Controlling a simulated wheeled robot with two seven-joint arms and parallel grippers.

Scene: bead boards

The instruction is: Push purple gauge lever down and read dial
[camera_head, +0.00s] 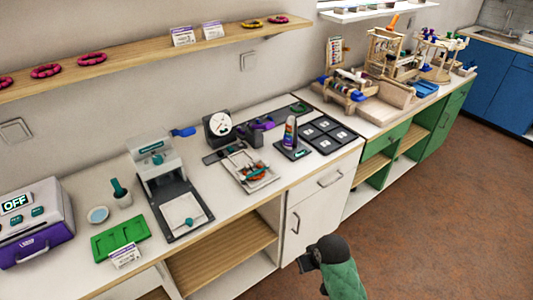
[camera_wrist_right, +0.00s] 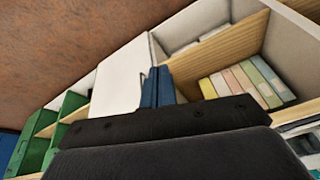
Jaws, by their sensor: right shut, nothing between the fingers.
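A dark gauge with a round white dial (camera_head: 219,124) stands on the white counter near the wall in the head view. Its needle shows, but the reading is too small to make out. A purple part (camera_head: 262,123), which looks like the lever, sits just right of the dial; its exact position is unclear. My right gripper (camera_head: 308,260) is in front of the counter, low and well away from the gauge. In the right wrist view its blue fingers (camera_wrist_right: 157,88) are together and empty, facing the cabinet. My left gripper is not in view.
A grey press-like stand (camera_head: 159,165), a tray (camera_head: 250,171) and a purple bottle (camera_head: 290,133) are near the gauge. A purple box marked OFF (camera_head: 33,222) is at left. A wooden shelf (camera_head: 130,60) hangs above. Open floor (camera_head: 420,215) lies right of the gripper.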

